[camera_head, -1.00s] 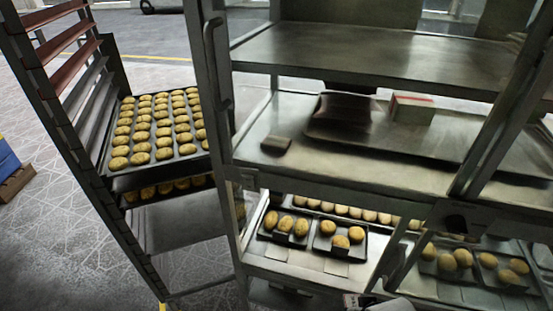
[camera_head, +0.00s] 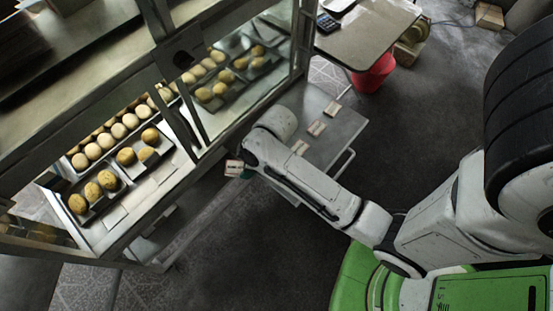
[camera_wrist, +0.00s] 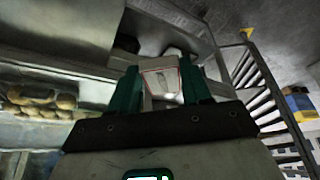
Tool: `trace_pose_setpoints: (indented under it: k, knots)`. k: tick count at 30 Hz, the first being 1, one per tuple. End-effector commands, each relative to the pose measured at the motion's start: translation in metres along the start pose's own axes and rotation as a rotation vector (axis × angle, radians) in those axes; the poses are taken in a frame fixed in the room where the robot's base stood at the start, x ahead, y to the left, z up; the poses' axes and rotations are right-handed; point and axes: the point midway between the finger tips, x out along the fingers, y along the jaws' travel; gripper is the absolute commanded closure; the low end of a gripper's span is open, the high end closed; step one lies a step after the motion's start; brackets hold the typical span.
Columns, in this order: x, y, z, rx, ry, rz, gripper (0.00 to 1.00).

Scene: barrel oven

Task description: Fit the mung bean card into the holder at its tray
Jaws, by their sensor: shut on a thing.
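My gripper (camera_head: 240,169) is shut on a small pale card (camera_head: 232,168), held in front of the display cabinet, apart from its trays. In the wrist view the card (camera_wrist: 162,78) stands between the two green fingers of my gripper (camera_wrist: 160,88); its lettering is too small to read. Dark trays of round pastries stand on the cabinet's lower shelf: one at the front left (camera_head: 91,214), one beside it (camera_head: 168,163). Which tray is mung bean I cannot tell.
A cabinet post (camera_head: 185,88) stands between the front trays and those farther right. A table (camera_head: 365,35) and red stool (camera_head: 373,74) stand behind.

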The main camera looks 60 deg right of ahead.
Motion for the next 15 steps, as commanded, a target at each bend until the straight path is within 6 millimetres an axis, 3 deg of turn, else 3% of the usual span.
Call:
trace_pose_setpoints:
  k: [7, 15]
  knots:
    - [-0.026, 0.013, 0.059, -0.222, 0.001, -0.094, 0.82]
    - [-0.059, 0.008, 0.122, -0.515, 0.001, -0.216, 0.82]
